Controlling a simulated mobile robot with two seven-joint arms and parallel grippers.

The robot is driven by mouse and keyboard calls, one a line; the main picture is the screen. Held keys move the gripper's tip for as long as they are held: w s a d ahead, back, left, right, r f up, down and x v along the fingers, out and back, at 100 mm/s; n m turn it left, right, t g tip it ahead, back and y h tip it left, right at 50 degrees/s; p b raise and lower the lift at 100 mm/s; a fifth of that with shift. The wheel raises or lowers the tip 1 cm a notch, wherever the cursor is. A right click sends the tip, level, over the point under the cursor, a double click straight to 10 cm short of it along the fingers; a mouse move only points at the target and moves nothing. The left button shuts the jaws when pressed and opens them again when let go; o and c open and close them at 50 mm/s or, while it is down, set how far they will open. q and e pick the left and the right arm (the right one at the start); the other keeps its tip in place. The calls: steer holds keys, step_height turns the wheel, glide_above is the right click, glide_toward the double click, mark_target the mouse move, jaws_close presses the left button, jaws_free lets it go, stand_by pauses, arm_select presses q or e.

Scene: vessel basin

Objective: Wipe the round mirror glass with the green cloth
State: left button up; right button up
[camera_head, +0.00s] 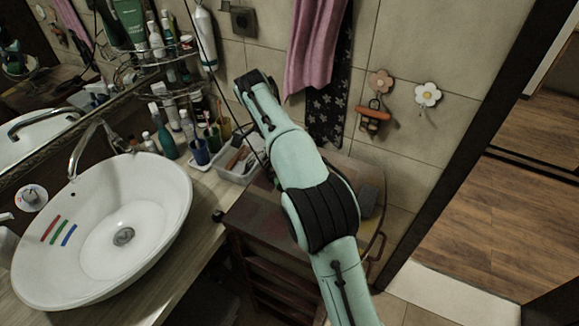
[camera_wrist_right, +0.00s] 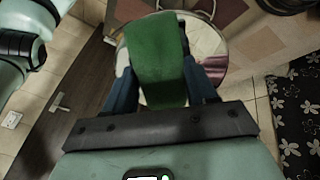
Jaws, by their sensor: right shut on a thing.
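My right gripper (camera_wrist_right: 158,78) is shut on the green cloth (camera_wrist_right: 159,52), which stands up between its two dark fingers in the right wrist view. The round mirror (camera_wrist_right: 209,44), with a thin rim and a pinkish reflection, lies behind the cloth in that view. The cloth covers the mirror's middle. I cannot tell whether cloth and glass touch. In the head view my right arm reaches up from the bottom, and its gripper and the cloth are hidden. My left gripper is not in view.
A white basin (camera_head: 150,205) stands on the counter at left, with bottles and a white tray (camera_head: 238,160) beside it. A dark wooden cabinet (camera_head: 262,225) stands behind my arm. A pink towel (camera_head: 315,45) and flower hooks (camera_head: 428,95) hang on the wall.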

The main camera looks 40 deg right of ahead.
steer(key=shift+w+d+p, duration=0.55)
steer(key=shift+w+d, duration=0.2)
steer(key=shift+d, duration=0.3)
steer(key=shift+w+d+r+p, duration=0.1)
steer(key=shift+d+p, duration=0.1)
steer(key=shift+d, duration=0.2)
steer(key=shift+w+d+r+p, duration=0.1)
steer(key=shift+d+p, duration=0.05)
steer(key=shift+d, duration=0.25)
steer(key=shift+w+d+f, duration=0.35)
steer(key=shift+w+d, duration=0.25)
steer(key=shift+d, duration=0.2)
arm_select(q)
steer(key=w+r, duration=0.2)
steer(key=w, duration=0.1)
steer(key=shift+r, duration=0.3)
arm_select(e)
steer(key=shift+s+r, duration=0.1)
steer(key=shift+s, duration=0.05)
steer(key=shift+w+r, duration=0.35)
steer(key=shift+r, duration=0.15)
steer(key=shift+v, duration=0.9)
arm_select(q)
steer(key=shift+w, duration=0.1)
arm_select(e)
steer(key=shift+s, duration=0.1)
